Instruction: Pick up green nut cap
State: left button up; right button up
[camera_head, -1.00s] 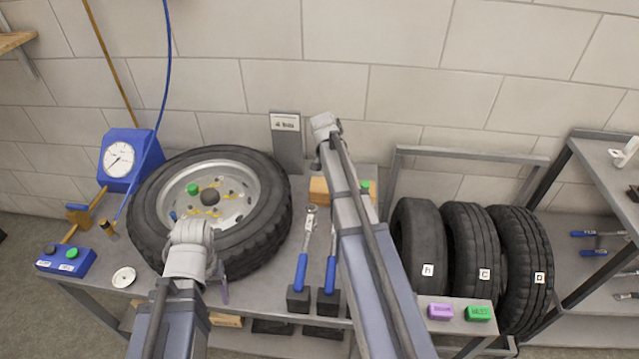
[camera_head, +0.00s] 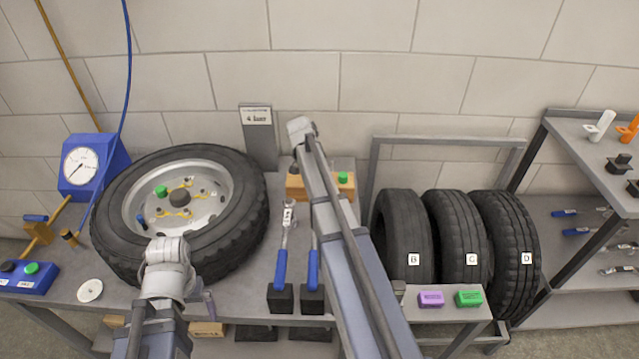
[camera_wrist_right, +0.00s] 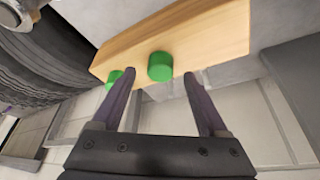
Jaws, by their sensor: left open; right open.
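A wooden block (camera_head: 298,187) lies at the back of the bench, partly hidden behind my right arm. One green nut cap (camera_head: 343,178) shows on it. In the right wrist view, the block (camera_wrist_right: 205,35) carries two green caps: a nearer one (camera_wrist_right: 160,66) and another (camera_wrist_right: 112,78) partly behind the left finger. My right gripper (camera_wrist_right: 158,76) is open, its fingertips on either side of the nearer cap; contact cannot be told. Another green cap (camera_head: 161,191) is on the wheel. My left gripper (camera_head: 208,303) is open near the bench's front edge, mostly hidden by its wrist.
A tyred wheel (camera_head: 240,232) fills the bench's left part. Two blue-handled tools (camera_head: 281,268) lie between it and my right arm. A blue gauge (camera_head: 95,165) stands at left. Tyres (camera_head: 405,225) stand in a rack at right, behind purple (camera_head: 431,298) and green (camera_head: 468,298) blocks.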

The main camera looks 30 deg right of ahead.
jog(key=shift+d+f, duration=0.15)
jog(key=shift+f, duration=0.35)
jog(key=shift+r, duration=0.1)
jog(key=shift+c, duration=0.2)
grip_shut()
